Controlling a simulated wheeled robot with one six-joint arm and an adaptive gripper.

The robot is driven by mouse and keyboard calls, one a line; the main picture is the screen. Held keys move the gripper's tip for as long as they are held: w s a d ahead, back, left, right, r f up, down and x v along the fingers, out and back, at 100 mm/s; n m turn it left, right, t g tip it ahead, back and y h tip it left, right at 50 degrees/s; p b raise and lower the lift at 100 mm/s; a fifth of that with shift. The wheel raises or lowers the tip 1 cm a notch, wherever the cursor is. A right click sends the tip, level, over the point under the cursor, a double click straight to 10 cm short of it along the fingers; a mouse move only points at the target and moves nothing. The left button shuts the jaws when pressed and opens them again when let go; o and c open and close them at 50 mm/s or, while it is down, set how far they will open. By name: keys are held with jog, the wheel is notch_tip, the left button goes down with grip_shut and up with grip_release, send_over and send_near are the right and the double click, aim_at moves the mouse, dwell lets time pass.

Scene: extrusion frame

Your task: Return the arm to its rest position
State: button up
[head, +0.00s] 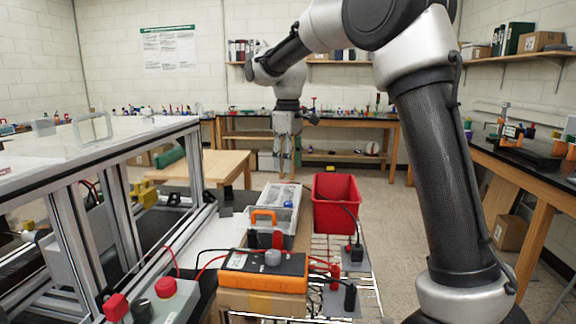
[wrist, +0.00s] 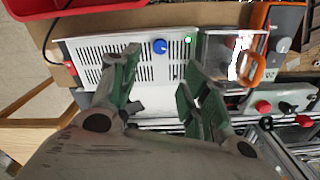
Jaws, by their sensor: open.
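My arm reaches from the right side of the head view out over the middle of the room. My gripper (head: 287,172) hangs downward at its far end, above the bench with the boxes. In the wrist view my gripper (wrist: 162,66) has its two green-and-grey fingers spread apart, with nothing between them. Below the fingers is a white vented unit (wrist: 100,62) with a blue knob (wrist: 160,46) and a small green light. The head view is too small to show the fingertips clearly.
A red bin (head: 336,205) stands right of a grey case. An orange meter (head: 262,271) lies nearer, with red and black leads. The aluminium extrusion frame (head: 70,205) fills the left. A wooden bench (head: 545,190) runs along the right. Open floor shows between bin and right bench.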

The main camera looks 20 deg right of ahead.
jog(key=s+d+m+t, duration=0.1)
jog(key=s+d+m, duration=0.2)
jog(key=s, duration=0.8)
jog(key=s+d+f+m+t, duration=0.1)
jog(key=s+d+m+t, duration=0.1)
jog(key=s+d, duration=0.5)
jog(key=s+d+f+m+t, duration=0.1)
jog(key=s+d+m, duration=0.3)
jog(key=s, duration=1.1)
jog(key=shift+d+m, duration=0.3)
jog(key=shift+d, duration=0.15)
jog(key=shift+a, duration=0.1)
